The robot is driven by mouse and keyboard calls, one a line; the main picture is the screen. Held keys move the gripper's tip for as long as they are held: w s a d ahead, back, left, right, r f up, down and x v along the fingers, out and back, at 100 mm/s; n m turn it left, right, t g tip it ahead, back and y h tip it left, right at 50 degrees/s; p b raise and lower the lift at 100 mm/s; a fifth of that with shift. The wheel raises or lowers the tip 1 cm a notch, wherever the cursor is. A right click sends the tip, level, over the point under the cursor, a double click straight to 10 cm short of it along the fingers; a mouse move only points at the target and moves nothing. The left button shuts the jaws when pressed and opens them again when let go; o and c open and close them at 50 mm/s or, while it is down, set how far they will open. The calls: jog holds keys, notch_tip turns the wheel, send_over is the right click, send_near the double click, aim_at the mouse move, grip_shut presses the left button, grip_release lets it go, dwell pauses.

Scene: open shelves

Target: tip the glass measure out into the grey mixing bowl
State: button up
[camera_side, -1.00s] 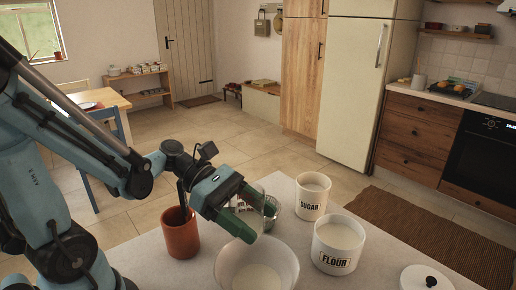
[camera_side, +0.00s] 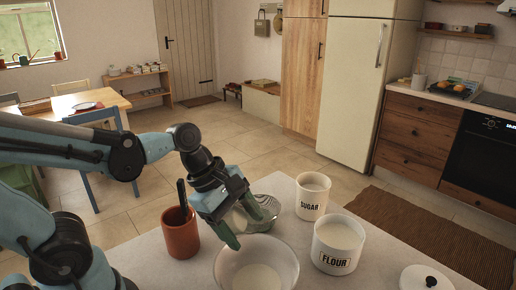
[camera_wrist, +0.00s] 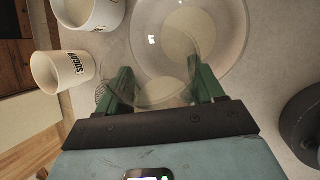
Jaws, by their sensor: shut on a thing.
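My gripper (camera_side: 240,222) is shut on the clear glass measure (camera_wrist: 150,72), which sits between the two green fingers. The fingers point down and to the right in the side view, above the table at the bowl's back rim. The glass is hard to make out there, and its exact tilt and contents are unclear. The mixing bowl (camera_side: 288,262) looks pale grey and see-through, with whitish contents at its bottom. In the wrist view the bowl (camera_wrist: 236,50) lies just beyond the fingertips, and the glass partly overlaps it. I see no stream falling.
A metal, ribbed bowl or strainer (camera_side: 268,206) stands close behind my gripper. A terracotta pot (camera_side: 181,238) with a dark handle is to the left. The sugar canister (camera_side: 311,203) and flour canister (camera_side: 338,252) stand to the right, with a white lid (camera_side: 415,280) farther right.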

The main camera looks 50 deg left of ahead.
aim_at(251, 231)
jog(key=y, duration=0.1)
jog(key=f+y, duration=0.1)
jog(key=y, duration=0.1)
jog(key=f+y, duration=0.1)
jog(key=y, duration=0.1)
jog(key=shift+a+f+m, duration=0.2)
jog(key=shift+a+m, duration=0.05)
jog(key=shift+m, duration=0.15)
jog(key=shift+r, duration=0.1)
dwell(0.6)
jog(key=r+h, duration=0.1)
jog(key=h, duration=0.2)
jog(key=shift+r+n+h, duration=0.3)
jog(key=shift+r+n, duration=0.1)
jog(key=h, duration=0.1)
jog(key=r+h, duration=0.1)
jog(key=h, duration=0.1)
jog(key=shift+d+r+n, duration=0.15)
jog(key=shift+d+n, duration=0.15)
jog(key=h, duration=0.1)
jog(key=d+r+h, duration=0.1)
jog(key=h, duration=0.1)
jog(key=shift+d+r+n+t+h, duration=0.25)
jog(key=shift+d+r+n+h, duration=0.15)
jog(key=shift+h, duration=0.65)
jog(key=shift+d+r+n+t+h, duration=0.25)
jog(key=shift+d+h, duration=0.2)
jog(key=shift+h, duration=0.6)
